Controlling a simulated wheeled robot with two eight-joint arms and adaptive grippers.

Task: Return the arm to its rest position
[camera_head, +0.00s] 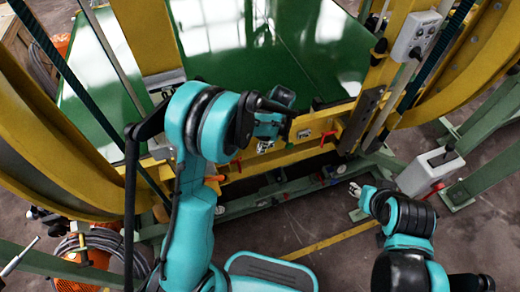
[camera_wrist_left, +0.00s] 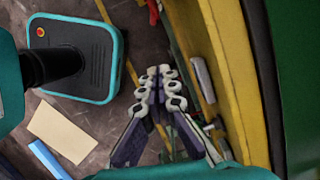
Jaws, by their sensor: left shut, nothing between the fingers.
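My left arm rises teal and black through the middle of the head view. Its gripper (camera_head: 264,146) is beside the yellow beam of the ring frame, in front of the green panel. In the left wrist view the left gripper's fingers (camera_wrist_left: 158,71) are together at the tips, with nothing between them. My right arm is at the lower right of the head view. Its gripper (camera_head: 355,189) is small there, over the floor near the frame's foot, and its finger gap is unclear.
The yellow ring frame (camera_head: 75,160) curves close along the left. A glossy green panel (camera_head: 250,60) fills the back. A grey control box (camera_head: 415,37) hangs upper right. A grey-white box (camera_head: 431,171) is near my right arm. Cables (camera_head: 105,245) lie lower left. Bare floor (camera_head: 290,228) shows between my arms.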

